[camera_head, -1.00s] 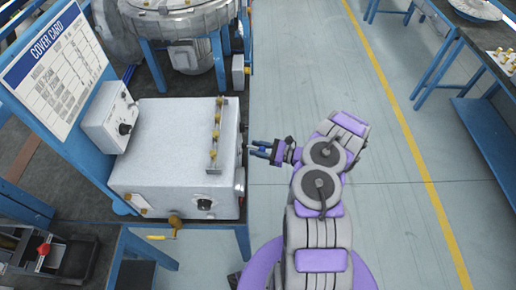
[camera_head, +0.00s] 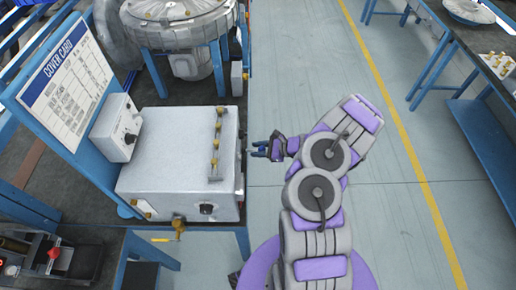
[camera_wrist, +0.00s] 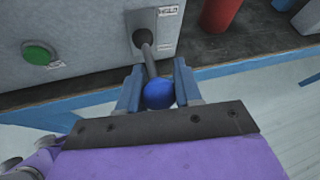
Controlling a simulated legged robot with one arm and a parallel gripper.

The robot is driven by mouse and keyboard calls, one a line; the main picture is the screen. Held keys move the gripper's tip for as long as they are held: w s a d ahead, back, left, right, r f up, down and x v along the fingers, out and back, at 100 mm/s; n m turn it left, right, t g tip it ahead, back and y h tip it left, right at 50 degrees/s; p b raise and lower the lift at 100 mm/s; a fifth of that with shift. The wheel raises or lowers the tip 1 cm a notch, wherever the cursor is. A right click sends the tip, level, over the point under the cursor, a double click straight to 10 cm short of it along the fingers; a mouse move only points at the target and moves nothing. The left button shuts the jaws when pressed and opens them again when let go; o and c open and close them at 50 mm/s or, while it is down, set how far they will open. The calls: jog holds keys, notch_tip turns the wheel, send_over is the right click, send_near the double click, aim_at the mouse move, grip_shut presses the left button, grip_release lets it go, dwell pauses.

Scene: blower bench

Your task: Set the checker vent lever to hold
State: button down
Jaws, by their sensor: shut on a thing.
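The checker is a light grey box (camera_head: 180,165) on the bench in the head view. In the wrist view its side wall (camera_wrist: 75,30) carries a grey lever plate (camera_wrist: 168,22) with small labels, the upper one reading like "HELD" or "HOLD". The vent lever (camera_wrist: 149,60) is a metal rod with a blue ball knob (camera_wrist: 159,94), sticking out from the plate toward me. My gripper (camera_wrist: 157,90) is shut on the blue knob, with one blue finger on each side. In the head view my gripper (camera_head: 262,149) is beside the box's right side; the lever is too small to make out there.
A green button (camera_wrist: 38,53) is on the same wall. A red cylinder (camera_wrist: 219,14) stands on the bench beyond the plate. The floor right of the bench is clear.

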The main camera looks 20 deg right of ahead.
jog(key=shift+w+a+r+n+g+h+p, duration=0.15)
jog(key=shift+r+n+g+h+p, duration=0.15)
jog(key=shift+r+g+h+p, duration=0.7)
jog(key=shift+h, duration=0.6)
jog(key=c, duration=0.8)
grip_release()
jog(key=p+v, duration=0.3)
jog(key=v, duration=1.4)
jog(key=shift+s+f+p, duration=0.1)
jog(key=shift+s+p, duration=0.15)
jog(key=shift+p, duration=0.1)
